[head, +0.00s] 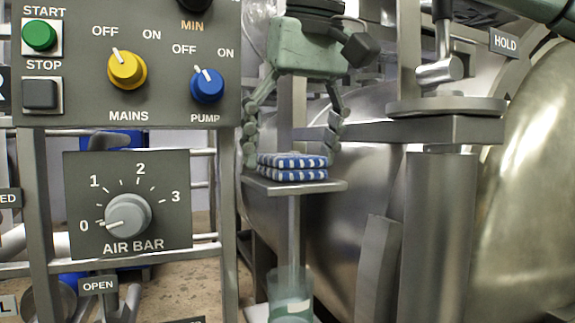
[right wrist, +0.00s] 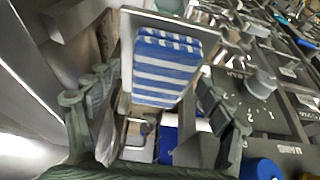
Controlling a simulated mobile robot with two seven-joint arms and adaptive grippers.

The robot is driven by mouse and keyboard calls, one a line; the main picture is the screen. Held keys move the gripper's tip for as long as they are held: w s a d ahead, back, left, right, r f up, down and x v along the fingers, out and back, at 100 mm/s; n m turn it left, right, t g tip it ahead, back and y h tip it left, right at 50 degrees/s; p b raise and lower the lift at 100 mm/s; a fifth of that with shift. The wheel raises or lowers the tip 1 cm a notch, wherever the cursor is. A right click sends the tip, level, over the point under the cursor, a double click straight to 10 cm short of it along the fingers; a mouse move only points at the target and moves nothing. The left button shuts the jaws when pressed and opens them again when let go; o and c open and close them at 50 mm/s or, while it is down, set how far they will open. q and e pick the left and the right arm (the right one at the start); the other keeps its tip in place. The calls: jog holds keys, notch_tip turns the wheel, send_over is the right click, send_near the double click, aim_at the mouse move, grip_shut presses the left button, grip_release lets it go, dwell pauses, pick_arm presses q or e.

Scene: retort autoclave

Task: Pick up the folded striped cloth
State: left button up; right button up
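The folded striped cloth (head: 292,168), blue and white, lies flat in a stack on a small metal shelf (head: 326,186). My right gripper (head: 290,150) is open and points down just above the cloth, one finger on each side of it. In the right wrist view the cloth (right wrist: 165,68) lies between and beyond the spread fingers, with the gripper (right wrist: 155,90) empty. I cannot tell whether a finger touches the cloth. My left gripper is not in view.
A control panel (head: 70,82) with knobs and an air gauge panel (head: 75,170) stand left of the shelf. A steel post with a flat bracket (head: 430,130) and the large round vessel (head: 530,180) stand to the right. A glass jar (head: 290,290) is below the shelf.

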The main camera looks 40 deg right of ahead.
aim_at(296, 156)
jog(key=c, duration=1.1)
jog(key=shift+r, duration=0.1)
jog(key=shift+s+r, duration=0.2)
jog(key=shift+r, duration=0.3)
notch_tip(296, 156, up, 6)
jog(key=shift+f, duration=0.25)
jog(key=shift+s+a+r, duration=0.2)
jog(key=shift+s, duration=0.35)
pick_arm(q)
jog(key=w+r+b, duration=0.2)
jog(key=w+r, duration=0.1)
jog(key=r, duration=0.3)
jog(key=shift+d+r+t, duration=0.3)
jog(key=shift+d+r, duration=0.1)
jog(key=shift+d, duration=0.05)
pick_arm(e)
jog(key=s+a, duration=0.1)
jog(key=s, duration=0.5)
jog(key=s+a, duration=0.2)
jog(key=s, duration=0.4)
jog(key=s+a, duration=0.1)
jog(key=s, duration=0.5)
jog(key=shift+a, duration=0.15)
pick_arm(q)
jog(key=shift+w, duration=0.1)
